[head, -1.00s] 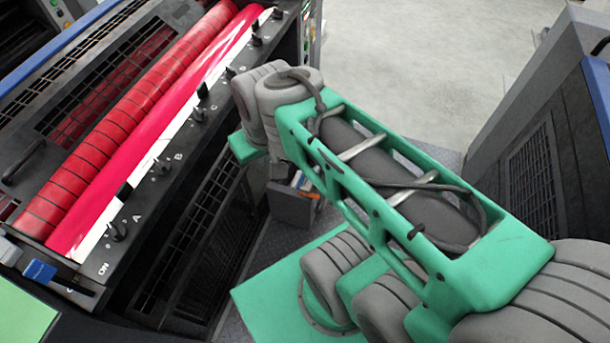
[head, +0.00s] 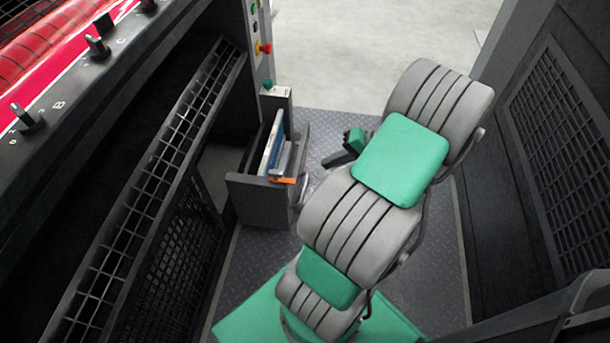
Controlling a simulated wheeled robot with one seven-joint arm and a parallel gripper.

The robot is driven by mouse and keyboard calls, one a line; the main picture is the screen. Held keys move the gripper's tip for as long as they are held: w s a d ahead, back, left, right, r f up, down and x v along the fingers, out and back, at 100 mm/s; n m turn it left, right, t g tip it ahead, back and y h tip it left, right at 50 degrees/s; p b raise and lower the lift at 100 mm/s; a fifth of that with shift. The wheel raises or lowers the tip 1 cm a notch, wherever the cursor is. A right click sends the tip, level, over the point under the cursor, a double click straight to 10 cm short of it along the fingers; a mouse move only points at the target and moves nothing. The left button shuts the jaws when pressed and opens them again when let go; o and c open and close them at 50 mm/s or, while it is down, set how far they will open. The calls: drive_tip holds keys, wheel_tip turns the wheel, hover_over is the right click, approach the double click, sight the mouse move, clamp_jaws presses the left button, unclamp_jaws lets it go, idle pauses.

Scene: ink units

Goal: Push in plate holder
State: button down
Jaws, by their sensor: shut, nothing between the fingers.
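The plate holder (head: 258,205) is a dark grey open-topped box standing out from the right end of the machine on the left. Blue-edged and light flat pieces stand upright in it, and an orange piece shows at its front edge. My gripper (head: 328,162) is a small dark shape to the right of the holder, partly hidden behind my green and grey arm. It is shut and empty. A gap of floor shows between it and the holder.
The machine's control panel with a red button (head: 264,48) rises behind the holder. Caged guards (head: 150,195) line the left. A dark unit with a mesh panel (head: 568,165) closes the right side. Tread-plate floor (head: 415,260) lies between, and pale floor (head: 370,40) is clear beyond.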

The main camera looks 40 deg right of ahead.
drive_tip(key=b+x, duration=0.1)
drive_tip(key=x, duration=0.3)
drive_tip(key=r+b+x, duration=0.1)
drive_tip(key=b+x, duration=0.1)
drive_tip(key=x, duration=0.2)
drive_tip(key=w+a+b+x, duration=0.1)
drive_tip(key=x, duration=0.3)
drive_tip(key=shift+a+r, duration=0.1)
drive_tip(key=shift+r, duration=0.3)
drive_tip(key=shift+w+a+r, duration=0.1)
drive_tip(key=shift+w+a, duration=0.1)
drive_tip(key=shift+w, duration=0.1)
drive_tip(key=shift+w, duration=0.1)
